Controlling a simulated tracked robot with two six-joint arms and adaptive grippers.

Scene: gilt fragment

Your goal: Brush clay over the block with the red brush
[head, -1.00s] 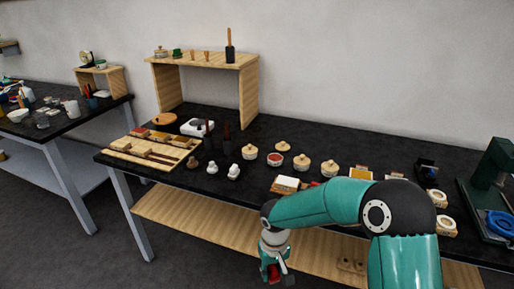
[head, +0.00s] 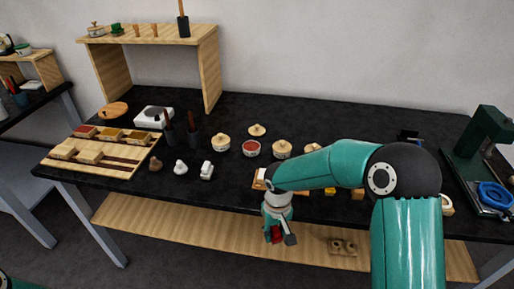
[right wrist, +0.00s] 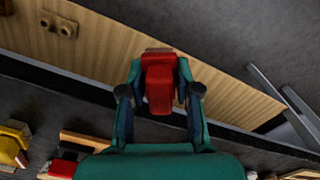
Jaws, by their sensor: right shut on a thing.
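My right gripper (head: 279,238) hangs in front of the black table's front edge, over the lower wooden shelf. It is shut on a red thing, taken as the red brush (right wrist: 158,84), which sits between both fingers in the right wrist view. Its far end shows a brownish edge; bristles cannot be made out. A pale block on a small wooden board (head: 261,185) lies on the table just behind my right wrist, mostly hidden by my arm. An open round pot with red contents (head: 251,148) stands farther back; whether it holds the clay cannot be told. My left gripper is not in view.
A wooden tray with compartments (head: 100,157) and small white pieces (head: 206,171) are to the left. A green press (head: 482,150) stands at the right end. The table's back strip is mostly clear.

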